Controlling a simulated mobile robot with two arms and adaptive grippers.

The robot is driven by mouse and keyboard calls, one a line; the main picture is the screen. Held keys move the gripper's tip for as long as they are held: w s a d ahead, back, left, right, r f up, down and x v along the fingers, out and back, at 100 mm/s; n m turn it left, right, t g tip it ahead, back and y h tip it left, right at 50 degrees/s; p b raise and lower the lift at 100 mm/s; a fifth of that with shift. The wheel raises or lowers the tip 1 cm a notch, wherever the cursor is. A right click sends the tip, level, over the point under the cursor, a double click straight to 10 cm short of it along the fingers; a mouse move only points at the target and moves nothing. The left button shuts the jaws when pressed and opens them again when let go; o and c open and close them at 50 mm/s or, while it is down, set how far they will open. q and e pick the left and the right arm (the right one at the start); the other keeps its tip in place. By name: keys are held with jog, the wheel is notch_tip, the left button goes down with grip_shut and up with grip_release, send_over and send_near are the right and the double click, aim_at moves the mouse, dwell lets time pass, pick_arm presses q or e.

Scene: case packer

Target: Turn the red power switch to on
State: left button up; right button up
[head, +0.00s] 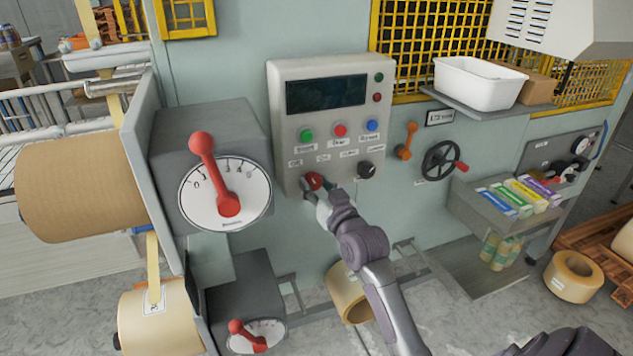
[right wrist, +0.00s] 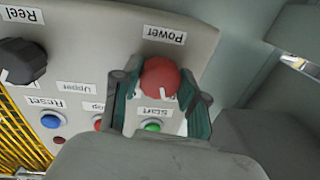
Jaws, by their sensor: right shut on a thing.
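The red power switch (head: 314,180) is a round knob low on the left of the grey control panel (head: 280,130). Off and on labels sit just above it. My right gripper (head: 317,187) reaches it from below and is shut on it. In the right wrist view, which is upside down, the red knob (right wrist: 160,78) sits between the two greenish fingers (right wrist: 160,100) under a "Power" label. A white mark shows on the knob's edge near the "Start" side. My left gripper is out of view.
A black knob (head: 367,169) is just right of the switch. Green (head: 306,135), red (head: 341,130) and blue (head: 372,125) buttons are above it. A big red-handled dial (head: 245,200) juts out at the left. A black handwheel (head: 440,160) and orange lever (head: 407,142) are right.

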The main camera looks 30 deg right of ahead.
jog(key=m+p, duration=0.2)
jog(key=m, duration=0.4)
jog(key=shift+a+r+m+p, duration=0.1)
jog(key=shift+m+p, duration=0.3)
jog(key=m+h+p, duration=0.1)
jog(key=m+p, duration=0.1)
jog(key=m, duration=0.4)
dwell(0.3)
jog(key=o, duration=1.1)
jog(key=shift+o, duration=0.2)
jog(key=shift+a, duration=0.1)
jog(key=v, duration=1.2)
jog(key=shift+f, duration=0.3)
jog(key=shift+w+a, duration=0.1)
